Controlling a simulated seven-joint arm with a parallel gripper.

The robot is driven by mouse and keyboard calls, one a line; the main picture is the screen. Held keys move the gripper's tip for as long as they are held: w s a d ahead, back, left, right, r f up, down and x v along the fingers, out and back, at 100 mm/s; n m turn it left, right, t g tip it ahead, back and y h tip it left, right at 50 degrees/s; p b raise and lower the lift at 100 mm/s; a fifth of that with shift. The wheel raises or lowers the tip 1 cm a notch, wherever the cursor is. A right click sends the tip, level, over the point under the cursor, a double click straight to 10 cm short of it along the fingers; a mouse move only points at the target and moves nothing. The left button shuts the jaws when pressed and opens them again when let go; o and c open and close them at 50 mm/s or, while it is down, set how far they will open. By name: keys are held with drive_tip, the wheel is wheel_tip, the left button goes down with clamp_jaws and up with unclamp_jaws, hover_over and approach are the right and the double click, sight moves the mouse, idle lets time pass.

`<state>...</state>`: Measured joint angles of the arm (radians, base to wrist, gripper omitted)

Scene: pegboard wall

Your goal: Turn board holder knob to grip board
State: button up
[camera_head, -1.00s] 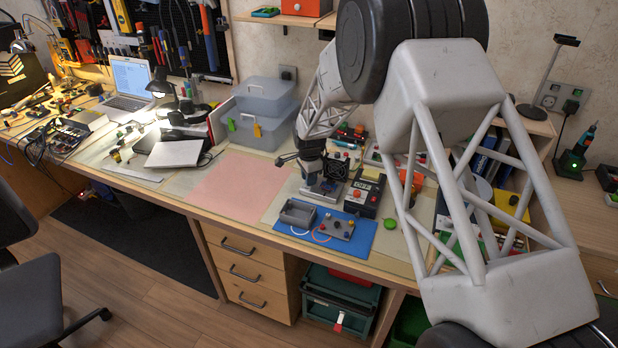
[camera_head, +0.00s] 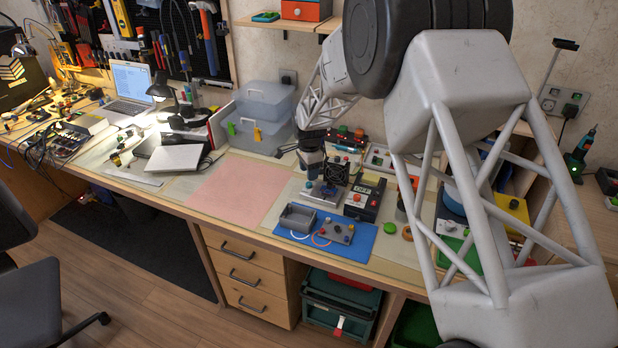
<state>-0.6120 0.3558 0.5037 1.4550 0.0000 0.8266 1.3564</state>
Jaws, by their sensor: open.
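My gripper (camera_head: 314,172) points down over the back of the workbench, just above a small grey fixture with a blue part (camera_head: 323,191). The fixture looks like the board holder, but its knob is too small to make out. The gripper is open, its fingers small and partly hidden by its own body. I see nothing held in it. I cannot tell whether the fingertips touch the fixture.
A black fan block (camera_head: 336,170) and a black instrument box (camera_head: 364,199) stand close right of the gripper. A blue mat (camera_head: 358,247) with a grey tray (camera_head: 297,217) and knobbed panel (camera_head: 336,231) lies in front. The pink mat (camera_head: 235,193) on the left is clear.

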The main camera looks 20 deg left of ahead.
sight(311, 183)
drive_tip(key=shift+r, duration=1.35)
drive_tip(key=shift+d+r, duration=0.1)
drive_tip(key=shift+d+r, duration=0.25)
drive_tip(key=s+d+r+n, duration=0.1)
drive_tip(key=s+d+r, duration=0.3)
drive_tip(key=d+r, duration=0.45)
drive_tip(key=s+d+r+n+t, duration=0.15)
drive_tip(key=s+d+r, duration=0.4)
drive_tip(key=d, duration=0.65)
drive_tip(key=s+d+r+n, duration=0.2)
drive_tip(key=s+d+r, duration=0.2)
drive_tip(key=d+r, duration=0.55)
drive_tip(key=s+d+r+n, duration=0.2)
drive_tip(key=s+d+r, duration=0.1)
drive_tip(key=s+d, duration=1)
drive_tip(key=s+d+f+n, duration=0.1)
drive_tip(key=s+d, duration=0.3)
drive_tip(key=s, duration=0.4)
drive_tip(key=s+d+f+n+t, duration=0.1)
drive_tip(key=s+d, duration=0.3)
drive_tip(key=s, duration=0.5)
drive_tip(key=shift+s+d, duration=0.15)
drive_tip(key=shift+s, duration=0.1)
